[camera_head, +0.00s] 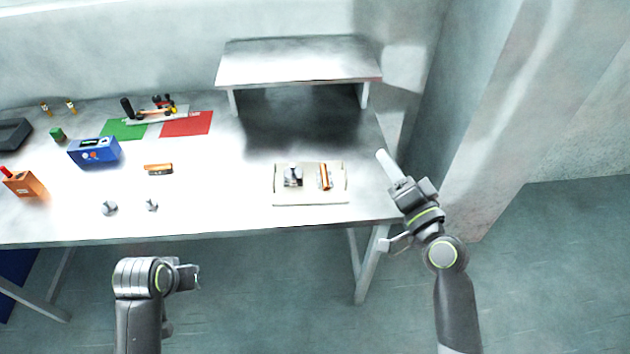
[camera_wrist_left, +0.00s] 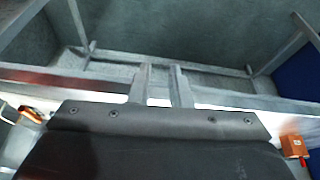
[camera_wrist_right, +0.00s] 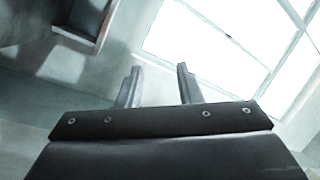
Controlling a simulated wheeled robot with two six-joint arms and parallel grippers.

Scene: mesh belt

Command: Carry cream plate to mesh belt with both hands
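The cream plate (camera_head: 281,199) lies flat at the right part of the table's front side. A grey metal piece (camera_head: 293,176) and an orange-brown piece (camera_head: 325,177) stand on it. My right gripper (camera_head: 383,157) is to the right of the plate, apart from it; its fingers (camera_wrist_right: 158,68) are spread with nothing between them. My left gripper (camera_head: 196,277) is in front of the table edge, left of the plate and apart from it; its fingers (camera_wrist_left: 160,68) stand a small gap apart and hold nothing. I cannot make out a mesh belt for certain.
A raised metal shelf (camera_head: 297,62) stands behind the plate. A blue box (camera_head: 94,151), an orange box (camera_head: 24,185), green (camera_head: 122,128) and red (camera_head: 187,124) mats, small knobs (camera_head: 109,208) and a brown block (camera_head: 158,169) occupy the left. A wall pillar rises at the right.

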